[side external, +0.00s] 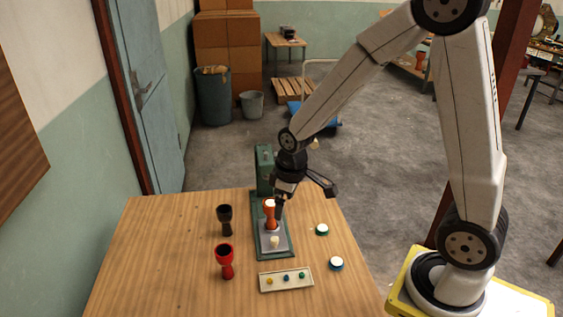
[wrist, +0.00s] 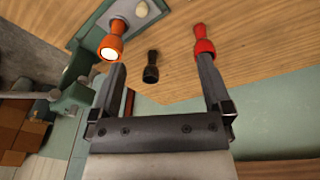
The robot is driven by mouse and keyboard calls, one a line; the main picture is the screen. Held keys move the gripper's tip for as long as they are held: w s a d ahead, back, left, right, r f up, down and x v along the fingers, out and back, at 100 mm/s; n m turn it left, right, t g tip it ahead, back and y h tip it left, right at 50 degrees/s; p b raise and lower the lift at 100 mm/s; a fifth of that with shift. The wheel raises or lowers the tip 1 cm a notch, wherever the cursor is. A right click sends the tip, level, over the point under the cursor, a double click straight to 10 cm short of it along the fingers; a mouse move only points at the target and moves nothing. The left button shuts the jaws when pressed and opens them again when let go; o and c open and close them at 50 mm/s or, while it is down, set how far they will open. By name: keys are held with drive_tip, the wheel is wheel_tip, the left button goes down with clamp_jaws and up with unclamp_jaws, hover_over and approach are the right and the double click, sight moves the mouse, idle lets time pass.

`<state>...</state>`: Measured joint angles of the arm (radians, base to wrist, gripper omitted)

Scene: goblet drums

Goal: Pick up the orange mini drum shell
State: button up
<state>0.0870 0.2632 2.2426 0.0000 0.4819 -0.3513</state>
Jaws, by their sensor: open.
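The orange mini drum shell (side external: 270,214) stands upright on the grey plate of a green fixture (side external: 264,170), its pale top facing up. In the wrist view the orange shell (wrist: 112,41) shows just past the left fingertip, not between the fingers. My gripper (side external: 281,203) is close beside the shell in the side view and partly overlaps it there; I cannot tell if they touch. In the wrist view my gripper (wrist: 160,64) is open with its two fingers wide apart, and nothing is held between them.
A black goblet shell (side external: 224,219) and a red one (side external: 225,261) stand left of the fixture. A cream knob (side external: 275,241) is on the plate. A tray (side external: 265,287) with coloured pieces lies in front. Two white-topped discs (side external: 322,230) (side external: 336,263) lie right.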

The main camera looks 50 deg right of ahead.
sight(270, 202)
drive_tip(key=w+d+f+n, duration=0.2)
drive_tip(key=w+d, duration=0.1)
drive_tip(key=w+d+f+n+g, duration=0.1)
drive_tip(key=w+d+f, duration=0.1)
drive_tip(key=w+d, duration=0.1)
drive_tip(key=w+d+f+n, duration=0.2)
drive_tip(key=w, duration=0.3)
drive_tip(key=shift+w+d+f+n+g, duration=0.1)
drive_tip(key=shift+d+f+n+g, duration=0.1)
drive_tip(key=shift+d+n+g, duration=0.15)
drive_tip(key=shift+w+d+f, duration=0.25)
drive_tip(key=shift+d+f, duration=0.05)
drive_tip(key=shift+d, duration=0.1)
drive_tip(key=shift+f, duration=1.3)
drive_tip(key=shift+a+f, duration=0.15)
drive_tip(key=shift+f, duration=2.45)
drive_tip(key=c, duration=1.2)
